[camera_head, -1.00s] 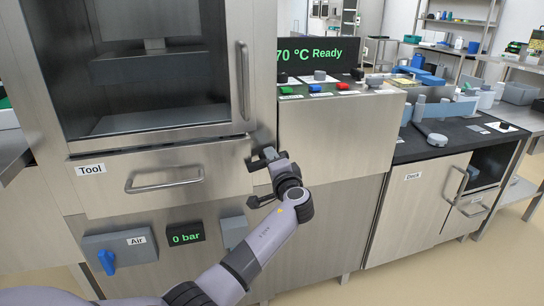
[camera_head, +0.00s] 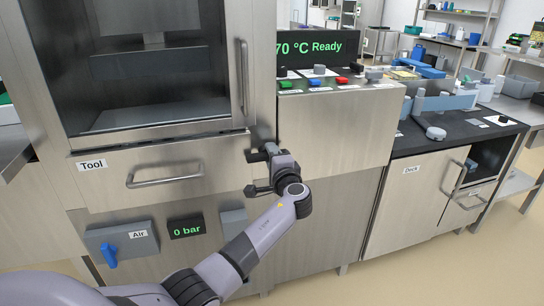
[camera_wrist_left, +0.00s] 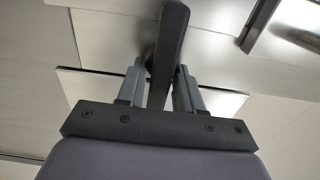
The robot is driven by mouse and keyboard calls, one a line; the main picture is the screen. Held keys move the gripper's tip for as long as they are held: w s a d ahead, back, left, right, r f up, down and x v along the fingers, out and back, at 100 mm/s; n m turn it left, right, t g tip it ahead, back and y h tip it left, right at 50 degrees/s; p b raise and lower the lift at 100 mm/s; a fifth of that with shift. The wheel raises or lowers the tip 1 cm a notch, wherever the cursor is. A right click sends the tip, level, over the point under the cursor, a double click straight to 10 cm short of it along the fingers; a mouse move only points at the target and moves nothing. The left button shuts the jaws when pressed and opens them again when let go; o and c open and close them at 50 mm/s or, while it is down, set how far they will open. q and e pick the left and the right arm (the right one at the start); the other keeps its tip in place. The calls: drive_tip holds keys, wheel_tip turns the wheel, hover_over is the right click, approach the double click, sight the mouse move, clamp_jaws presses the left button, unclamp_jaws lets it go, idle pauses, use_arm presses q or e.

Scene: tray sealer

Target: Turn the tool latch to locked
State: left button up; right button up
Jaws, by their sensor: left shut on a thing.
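The tool latch (camera_wrist_left: 170,42) is a dark, flat lever in the left wrist view. It stands between the two grey fingers of my left gripper (camera_wrist_left: 160,85), which is shut on it. In the head view my left gripper (camera_head: 257,172) is at the right edge of the drawer labelled Tool (camera_head: 110,190), below the glass-fronted chamber. The gripper and wrist largely cover the latch there, so its exact angle is hard to read. My right gripper is not in view.
The drawer's bar handle (camera_head: 165,178) is left of the gripper. Below are the Air box with its blue knob (camera_head: 110,256), a 0 bar display (camera_head: 186,228) and a grey box (camera_head: 233,222). A control panel with coloured buttons (camera_head: 315,88) is up right.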

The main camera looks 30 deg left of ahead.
use_arm(q)
drive_tip(key=o, duration=0.8)
drive_tip(key=shift+s+d, duration=0.1)
drive_tip(key=shift+d, duration=0.05)
drive_tip(key=shift+p+v, duration=0.45)
drive_tip(key=shift+v, duration=3)
drive_tip(key=s+d+f+n+h, duration=0.1)
drive_tip(key=s+d+f+h, duration=0.2)
drive_tip(key=s+f+h, duration=0.5)
drive_tip(key=s+d+f+h, duration=0.2)
drive_tip(key=s+d+f, duration=0.3)
drive_tip(key=f, duration=0.7)
drive_tip(key=s+d+f+n+g+h, duration=0.1)
drive_tip(key=s+d+n+h, duration=0.15)
drive_tip(key=s, duration=0.55)
drive_tip(key=s+d+f+n+h, duration=0.15)
drive_tip(key=s+d+h, duration=0.25)
drive_tip(key=s, duration=0.5)
drive_tip(key=shift+n+y, duration=0.25)
drive_tip(key=shift+n, duration=0.15)
drive_tip(key=r+p, duration=0.4)
drive_tip(key=p, duration=0.1)
drive_tip(key=a+r+p, duration=0.1)
drive_tip(key=r+p, duration=0.9)
drive_tip(key=shift+s+a+p, duration=0.15)
drive_tip(key=shift+a+p, duration=0.15)
drive_tip(key=shift+a, duration=0.05)
